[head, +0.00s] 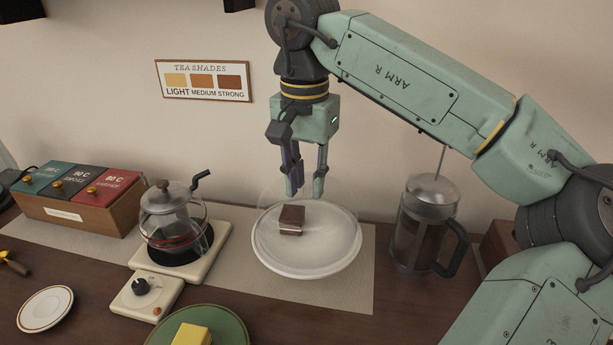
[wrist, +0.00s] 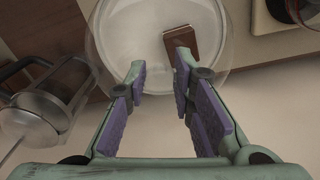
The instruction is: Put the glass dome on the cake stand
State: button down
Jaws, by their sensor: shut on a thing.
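The clear glass dome (head: 336,208) is faint, and it appears upright over the white cake stand (head: 308,272). A chocolate cake piece (head: 291,220) with a pale layer sits on the stand and shows through the glass. My gripper (head: 306,192) points straight down above the stand, its fingers closed on the dome's top, where the knob is hard to make out. In the wrist view, the dome (wrist: 112,35) shows as a round clear outline beyond my gripper (wrist: 160,76), with the cake piece (wrist: 181,48) inside the outline. I cannot tell whether the dome's rim touches the stand.
A French press (head: 425,225) stands close to the right of the stand. A glass teapot (head: 172,222) on a cream base stands to the left. A green plate with a yellow block (head: 191,335) is in front. A wooden tea box (head: 80,205) stands far left.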

jog(key=shift+f, duration=0.25)
dwell(0.3)
jog(key=c, duration=1.3)
grip_release()
notch_tip(320, 180, up, 8)
jog(key=shift+s+f, duration=0.1)
jog(key=shift+f, duration=0.15)
